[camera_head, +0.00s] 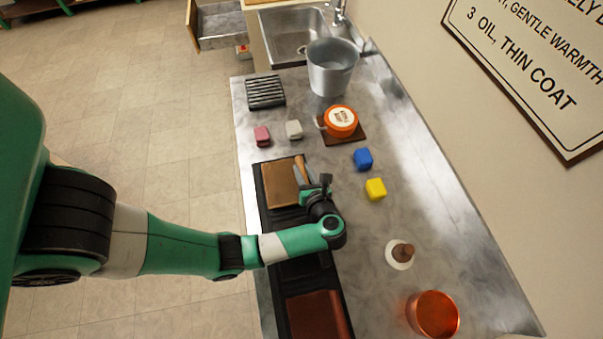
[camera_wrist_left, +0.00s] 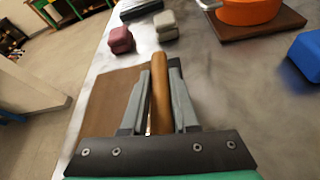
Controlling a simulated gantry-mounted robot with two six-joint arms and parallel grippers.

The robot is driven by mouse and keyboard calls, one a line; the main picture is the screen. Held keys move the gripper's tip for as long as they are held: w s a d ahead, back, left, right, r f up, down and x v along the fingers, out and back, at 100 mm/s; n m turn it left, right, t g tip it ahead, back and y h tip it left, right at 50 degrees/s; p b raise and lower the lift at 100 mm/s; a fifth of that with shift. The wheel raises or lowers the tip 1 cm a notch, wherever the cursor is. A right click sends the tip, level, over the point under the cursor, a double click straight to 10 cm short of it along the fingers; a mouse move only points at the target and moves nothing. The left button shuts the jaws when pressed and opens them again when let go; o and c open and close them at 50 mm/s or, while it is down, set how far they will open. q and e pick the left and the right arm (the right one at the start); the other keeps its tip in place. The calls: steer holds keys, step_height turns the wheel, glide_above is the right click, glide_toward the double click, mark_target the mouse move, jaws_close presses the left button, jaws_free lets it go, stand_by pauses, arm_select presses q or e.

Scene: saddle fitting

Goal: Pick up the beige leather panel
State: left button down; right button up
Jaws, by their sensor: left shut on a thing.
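The beige leather panel (camera_head: 279,184) looks tan-brown and lies in the upper part of the long black rack on the metal counter. Its flat face also shows in the left wrist view (camera_wrist_left: 105,100), left of my fingers. My left gripper (camera_head: 308,178) is at the panel's right edge. In the left wrist view its two grey fingers (camera_wrist_left: 160,85) are shut on the upright tan bar along that edge. The panel's lower right part is hidden behind my arm. My right gripper is in neither view.
A darker red-brown panel (camera_head: 316,314) lies in the rack's near part. Blue (camera_head: 363,159) and yellow (camera_head: 375,189) blocks, an orange pot (camera_head: 341,121), pink (camera_head: 262,136) and grey (camera_head: 294,130) blocks, a metal bucket (camera_head: 331,72) and a copper bowl (camera_head: 433,315) stand around.

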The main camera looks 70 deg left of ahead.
mark_target(289, 180)
arm_select(q)
steer(key=s+r, duration=0.1)
steer(key=r, duration=0.1)
steer(key=s+r+p, duration=0.1)
steer(key=s+r, duration=0.1)
steer(key=s+r+p, duration=0.1)
steer(key=r, duration=0.2)
steer(key=shift+s+d, duration=0.25)
steer(key=shift+s, duration=0.05)
steer(key=s+r+p, duration=0.1)
steer(key=s+r, duration=0.3)
steer(key=s, duration=0.5)
steer(key=shift+s+d, duration=0.2)
steer(key=shift+d, duration=0.25)
steer(key=shift+w, duration=0.15)
